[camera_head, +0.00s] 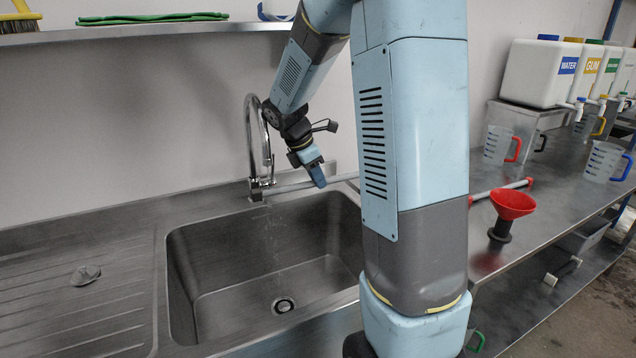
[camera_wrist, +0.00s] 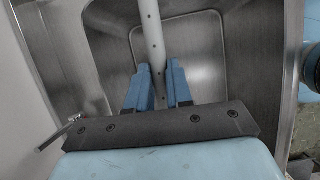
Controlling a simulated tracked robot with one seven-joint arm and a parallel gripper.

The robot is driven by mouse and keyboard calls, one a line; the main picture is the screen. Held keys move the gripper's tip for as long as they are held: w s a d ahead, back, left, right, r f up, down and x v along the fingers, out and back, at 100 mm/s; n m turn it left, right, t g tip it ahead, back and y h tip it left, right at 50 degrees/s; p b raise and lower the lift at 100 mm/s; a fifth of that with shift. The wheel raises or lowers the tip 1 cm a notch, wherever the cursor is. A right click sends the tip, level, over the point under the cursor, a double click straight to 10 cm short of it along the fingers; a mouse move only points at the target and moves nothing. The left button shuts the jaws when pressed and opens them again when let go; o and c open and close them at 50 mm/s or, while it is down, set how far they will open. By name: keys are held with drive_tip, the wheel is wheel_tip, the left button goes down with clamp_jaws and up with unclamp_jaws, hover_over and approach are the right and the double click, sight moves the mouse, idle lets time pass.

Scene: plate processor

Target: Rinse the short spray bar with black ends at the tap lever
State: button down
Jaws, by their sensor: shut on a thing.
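My gripper (camera_head: 318,180) is over the back of the sink, to the right of the chrome tap (camera_head: 254,140). Its blue fingers (camera_wrist: 158,92) are shut on a pale spray bar (camera_wrist: 151,32) with small holes along it. The bar also shows in the head view (camera_head: 292,186), roughly level, reaching left toward the tap base. I cannot make out the colour of its ends. The tap lever (camera_head: 262,184) is low on the tap, near the bar's left part; I cannot tell if they touch. A metal rod (camera_wrist: 57,134), perhaps the lever, shows left of my gripper in the wrist view.
The sink (camera_head: 235,240) is below, with faint pale streaks under the spout, like running water. The left drainboard (camera_head: 75,315) is mostly clear.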

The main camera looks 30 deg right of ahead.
drive_tip(key=s+d, duration=0.3)
drive_tip(key=s, duration=0.3)
drive_tip(key=shift+s+d, duration=0.2)
idle(0.4)
idle(0.6)
drive_tip(key=shift+r, duration=0.1)
idle(0.6)
drive_tip(key=s+d+r, duration=0.2)
drive_tip(key=s+r, duration=0.2)
drive_tip(key=shift+s+d, duration=0.15)
drive_tip(key=shift+s, duration=0.05)
idle(0.4)
drive_tip(key=shift+f, duration=0.1)
idle(0.6)
